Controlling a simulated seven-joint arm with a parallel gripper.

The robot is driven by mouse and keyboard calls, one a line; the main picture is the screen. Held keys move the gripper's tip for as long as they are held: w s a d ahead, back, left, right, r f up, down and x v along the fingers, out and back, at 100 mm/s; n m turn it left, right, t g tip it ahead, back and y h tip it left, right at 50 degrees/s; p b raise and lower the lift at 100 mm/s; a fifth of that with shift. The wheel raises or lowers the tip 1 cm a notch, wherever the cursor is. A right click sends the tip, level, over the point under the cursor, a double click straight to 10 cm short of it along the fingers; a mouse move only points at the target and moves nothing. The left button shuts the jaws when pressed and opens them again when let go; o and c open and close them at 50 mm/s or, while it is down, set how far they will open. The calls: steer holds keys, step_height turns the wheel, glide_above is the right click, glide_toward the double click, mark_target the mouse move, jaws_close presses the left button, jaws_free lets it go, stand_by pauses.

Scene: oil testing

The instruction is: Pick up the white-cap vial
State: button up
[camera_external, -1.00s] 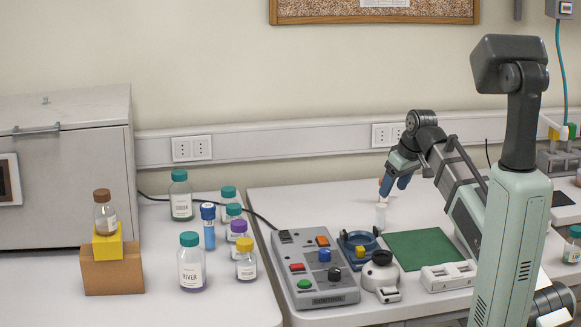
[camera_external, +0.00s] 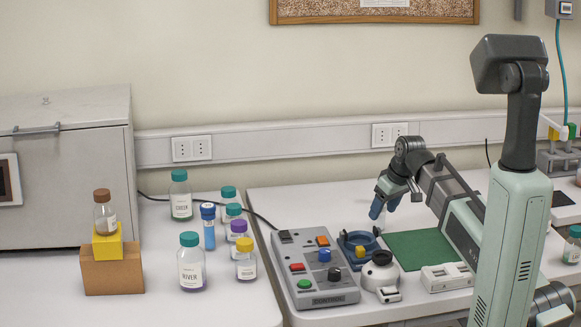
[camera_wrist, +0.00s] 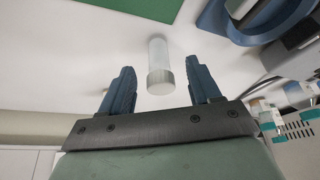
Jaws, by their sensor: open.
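The white-cap vial (camera_wrist: 158,62) shows in the wrist view as a small pale, translucent cylinder with a light grey-white cap (camera_wrist: 160,83) at the end nearer the camera. My gripper (camera_wrist: 158,68) is open, with one blue finger to each side of the vial and a visible gap on both sides. In the external view my gripper (camera_external: 384,208) points down over the right bench, behind the blue ring-shaped holder. There it hides most or all of the vial.
A green mat (camera_external: 420,248), a blue ring-shaped holder (camera_external: 352,240) and a grey control box (camera_external: 318,270) lie near my gripper. Several capped bottles, including one labelled RIVER (camera_external: 191,268), stand on the left bench. The bench around the vial looks clear.

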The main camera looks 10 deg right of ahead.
steer(key=shift+x, duration=1.65)
steer(key=shift+c, duration=0.3)
steer(key=c, duration=1)
steer(key=shift+o, duration=0.2)
steer(key=shift+r, duration=0.1)
